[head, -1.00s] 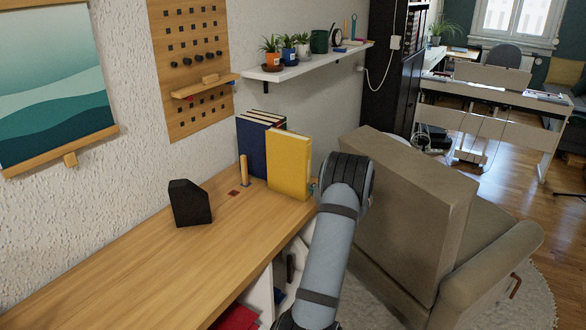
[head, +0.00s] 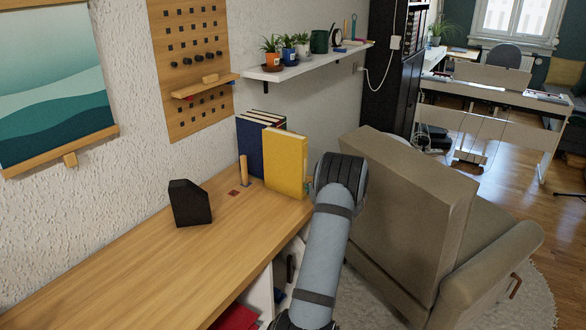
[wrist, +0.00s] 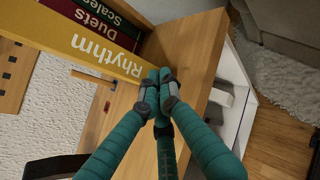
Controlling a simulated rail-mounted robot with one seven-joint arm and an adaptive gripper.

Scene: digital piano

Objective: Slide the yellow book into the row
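The yellow book (head: 286,163) stands upright at the far end of the wooden desk. Its spine reads "Rhythm" in the wrist view (wrist: 75,35). The row is behind it: a navy book (head: 251,150) in the head view, and dark spines lettered "Duets" (wrist: 95,18) and "Scales" in the wrist view. The yellow book sticks out from the row. My gripper (wrist: 158,92) has its teal fingers drawn together, with grey tips at the lower end of the yellow spine. They seem to touch it, not grasp it. My arm mostly hides the gripper in the head view.
A wooden peg (head: 243,170) and a small dark red square (head: 233,194) are left of the books. A black wedge-shaped object (head: 190,203) stands nearer on the desk. A beige armchair (head: 400,210) is close right of my arm. The desk's front left is clear.

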